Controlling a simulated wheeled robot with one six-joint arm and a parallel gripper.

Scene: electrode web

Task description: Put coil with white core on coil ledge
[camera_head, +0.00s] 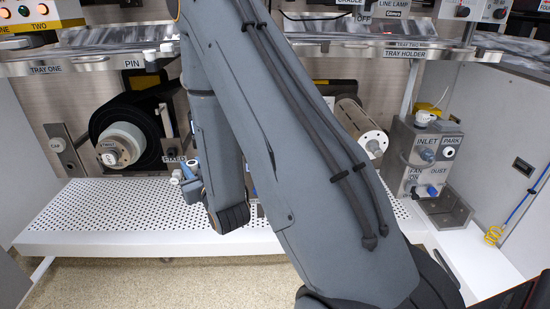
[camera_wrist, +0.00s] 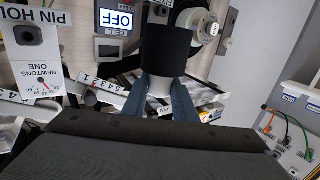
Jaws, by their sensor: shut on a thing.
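In the wrist view, the two blue-grey fingers of my gripper (camera_wrist: 160,100) are shut on a black-wound coil (camera_wrist: 166,48). A pale part, which looks like its white core, shows between the fingers. In the head view my own arm hides most of the gripper and the held coil. A white perforated shelf (camera_head: 100,215), which looks like the coil ledge, runs along the front, below the machine panel. It looks bare where my arm does not cover it.
A large black roll with a white core (camera_head: 120,143) is mounted at the left of the panel. A metal roller (camera_head: 358,128) stands out at the right. A valve box (camera_head: 425,165) stands at the shelf's right end. Trays run above.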

